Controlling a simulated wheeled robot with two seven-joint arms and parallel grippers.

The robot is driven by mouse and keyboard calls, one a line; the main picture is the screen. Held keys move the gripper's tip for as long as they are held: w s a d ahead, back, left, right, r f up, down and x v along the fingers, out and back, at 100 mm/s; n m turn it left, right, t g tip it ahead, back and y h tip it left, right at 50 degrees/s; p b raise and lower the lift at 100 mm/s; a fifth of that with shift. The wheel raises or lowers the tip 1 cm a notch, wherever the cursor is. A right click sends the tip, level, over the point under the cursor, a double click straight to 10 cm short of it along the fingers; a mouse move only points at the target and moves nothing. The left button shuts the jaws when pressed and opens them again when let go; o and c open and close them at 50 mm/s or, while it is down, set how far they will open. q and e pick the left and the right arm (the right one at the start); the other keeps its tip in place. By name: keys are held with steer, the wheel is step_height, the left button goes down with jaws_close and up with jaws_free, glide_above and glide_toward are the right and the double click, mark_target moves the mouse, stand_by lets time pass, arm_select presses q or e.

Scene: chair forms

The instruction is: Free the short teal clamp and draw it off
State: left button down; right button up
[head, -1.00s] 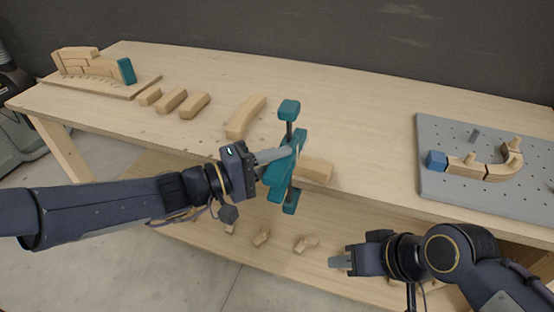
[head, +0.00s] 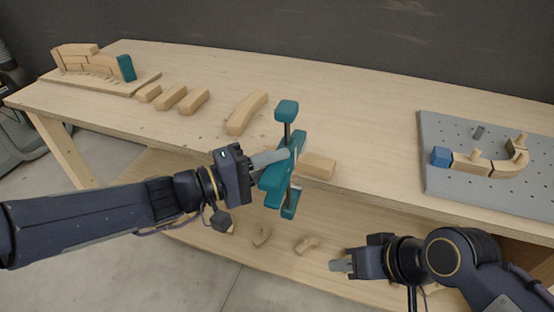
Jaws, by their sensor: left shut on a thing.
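The teal clamp (head: 272,178), with a dark bar and teal pads at top and bottom, stands upright at the table's front edge. My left gripper (head: 268,158) is shut on its middle from the left. A short wooden block (head: 317,166) lies just right of the clamp on the table edge. I cannot tell whether the clamp still touches it. My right gripper (head: 341,265) is in front of the table at lower right, away from the clamp; its finger gap does not show.
A grey pegboard (head: 440,195) at right carries a curved wooden assembly and a blue block (head: 440,157). Loose wooden pieces (head: 170,98) and a curved stack (head: 85,60) with a teal end piece (head: 126,67) are at left. A lower shelf holds small pieces (head: 306,245).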

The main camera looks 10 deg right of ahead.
mark_target(261, 189)
arm_select(q)
steer(key=shift+s+a+b, duration=0.35)
steer(key=shift+s+a, duration=0.25)
steer(key=shift+s, duration=0.3)
steer(key=shift+s+a+b, duration=0.3)
steer(key=shift+s+a, duration=0.25)
steer(key=shift+s, duration=0.3)
steer(key=shift+s+a+b, duration=0.35)
steer(key=shift+s+a, duration=0.25)
steer(key=shift+s, duration=0.3)
steer(key=shift+s+a+b, duration=0.15)
steer(key=shift+s+a, duration=0.65)
steer(key=shift+s, duration=0.35)
steer(key=shift+s+a+b, duration=0.15)
steer(key=shift+s+a, duration=0.6)
steer(key=shift+s, duration=0.35)
